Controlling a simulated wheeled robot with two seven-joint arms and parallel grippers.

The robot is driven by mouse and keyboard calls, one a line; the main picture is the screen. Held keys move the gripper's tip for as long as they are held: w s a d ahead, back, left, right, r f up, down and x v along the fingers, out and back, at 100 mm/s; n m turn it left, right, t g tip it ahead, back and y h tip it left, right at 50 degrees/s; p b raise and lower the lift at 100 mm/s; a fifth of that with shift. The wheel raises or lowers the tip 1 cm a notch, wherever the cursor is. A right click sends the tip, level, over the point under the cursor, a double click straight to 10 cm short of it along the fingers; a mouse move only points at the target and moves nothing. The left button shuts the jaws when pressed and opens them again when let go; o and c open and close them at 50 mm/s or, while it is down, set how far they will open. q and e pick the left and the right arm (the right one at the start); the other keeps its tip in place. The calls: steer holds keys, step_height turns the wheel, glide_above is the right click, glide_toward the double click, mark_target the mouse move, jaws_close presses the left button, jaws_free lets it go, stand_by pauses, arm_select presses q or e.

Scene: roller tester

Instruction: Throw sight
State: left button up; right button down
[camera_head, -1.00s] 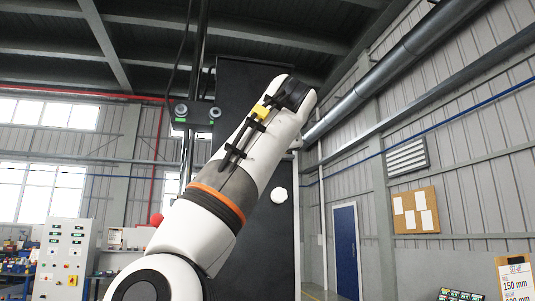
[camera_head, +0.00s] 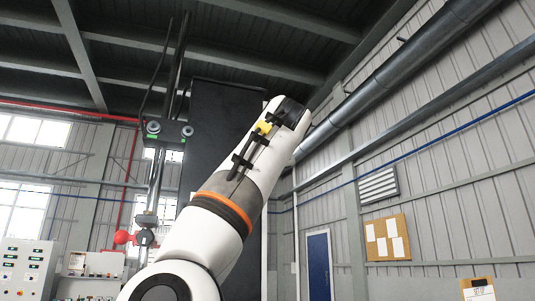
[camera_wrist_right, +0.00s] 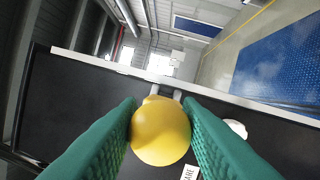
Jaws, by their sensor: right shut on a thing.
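In the right wrist view, the green fingers of my right gripper (camera_wrist_right: 160,135) are shut on a yellow ball-shaped knob (camera_wrist_right: 160,132), one finger on each side. A grey metal piece (camera_wrist_right: 166,91) shows behind the knob; how they join is hidden. Below lies a black panel (camera_wrist_right: 80,110) with a pale edge. In the head view my right arm rises across the middle toward a tall black panel (camera_head: 225,97), and its gripper is hidden. A red ball (camera_head: 122,237) sits beside a grey metal joint on a post left of my arm. My left gripper is not in view.
A white round part (camera_wrist_right: 236,128) and a partly hidden lettered label (camera_wrist_right: 190,172) are on the panel. A control cabinet (camera_head: 25,268) stands at the lower left. A blue door (camera_head: 318,265) and corkboard (camera_head: 386,238) are on the right wall.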

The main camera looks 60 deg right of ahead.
steer(key=shift+s+d, duration=0.1)
steer(key=shift+s, duration=0.05)
steer(key=c, duration=1.3)
jaws_free()
steer(key=shift+o, duration=1.3)
steer(key=shift+d+f, duration=0.1)
steer(key=shift+d, duration=0.25)
steer(key=shift+a, duration=0.45)
steer(key=b+v, duration=0.4)
steer(key=v, duration=0.7)
steer(key=shift+s, duration=0.3)
steer(key=shift+f, duration=0.1)
